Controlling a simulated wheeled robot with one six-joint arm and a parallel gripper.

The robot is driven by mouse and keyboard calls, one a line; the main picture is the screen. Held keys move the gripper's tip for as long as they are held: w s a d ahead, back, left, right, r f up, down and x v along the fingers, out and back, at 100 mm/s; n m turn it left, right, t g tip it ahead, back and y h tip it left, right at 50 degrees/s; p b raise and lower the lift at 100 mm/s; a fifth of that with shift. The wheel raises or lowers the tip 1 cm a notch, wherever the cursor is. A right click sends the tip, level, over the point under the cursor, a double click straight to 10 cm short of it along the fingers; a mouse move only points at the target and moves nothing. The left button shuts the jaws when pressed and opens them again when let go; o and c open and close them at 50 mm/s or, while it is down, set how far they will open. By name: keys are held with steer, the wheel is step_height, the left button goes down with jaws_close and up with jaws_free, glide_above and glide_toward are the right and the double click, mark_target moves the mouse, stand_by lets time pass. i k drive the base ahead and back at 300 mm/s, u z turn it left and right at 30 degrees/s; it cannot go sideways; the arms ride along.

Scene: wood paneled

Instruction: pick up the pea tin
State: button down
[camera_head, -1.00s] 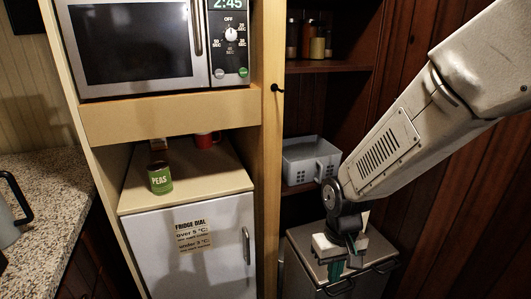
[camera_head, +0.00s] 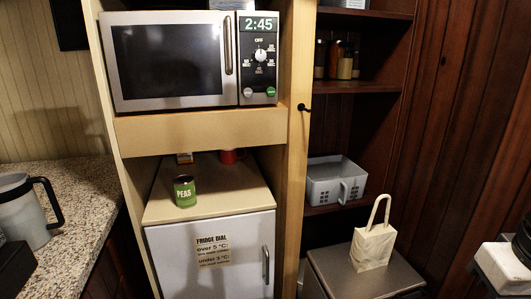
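The pea tin (camera_head: 185,191) is a small green can with a pale "PEAS" label and a dark top. It stands upright on the cream top of the small fridge (camera_head: 235,200), below the microwave, towards the front left. My gripper (camera_head: 503,266) is only partly in view at the lower right edge, far to the right of the tin. Its fingertips are cut off or too unclear to tell whether they are open.
A microwave (camera_head: 170,62) sits on a wooden shelf above the tin. A red mug (camera_head: 231,156) and a small box (camera_head: 184,158) stand behind it. A wooden post (camera_head: 297,150) separates this nook from shelves holding a grey basket (camera_head: 335,183). A cream bag (camera_head: 372,248) stands on a bin lid.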

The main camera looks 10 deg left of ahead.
mark_target(185, 195)
steer(key=u, duration=0.35)
steer(key=k, duration=0.45)
steer(key=u, duration=0.45)
steer(key=i, duration=1)
steer(key=z, duration=0.6)
